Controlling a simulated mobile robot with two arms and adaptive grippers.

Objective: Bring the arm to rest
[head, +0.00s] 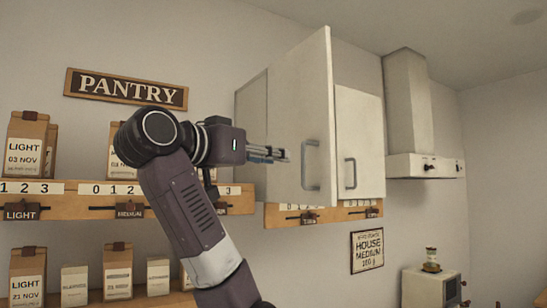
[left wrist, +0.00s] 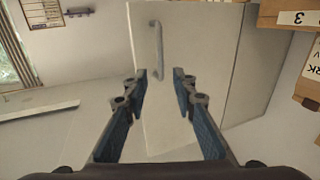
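My left arm reaches up in the head view, and my left gripper (head: 283,154) is in front of the white wall cabinet's left door (head: 300,90). That door stands swung outward, with its grey bar handle (head: 312,165) just right of the fingertips. In the left wrist view my left gripper (left wrist: 160,76) has its blue-padded fingers apart with nothing between them. The door face (left wrist: 195,45) and its handle (left wrist: 157,50) show beyond the fingertips. Fingers and handle look apart. My right gripper is not in view.
The cabinet's right door (head: 360,130) looks closed. Shelves with coffee bags (head: 28,145) run along the wall at left, under the PANTRY sign (head: 126,89). A range hood (head: 407,110) hangs at right, above a small white appliance (head: 430,288).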

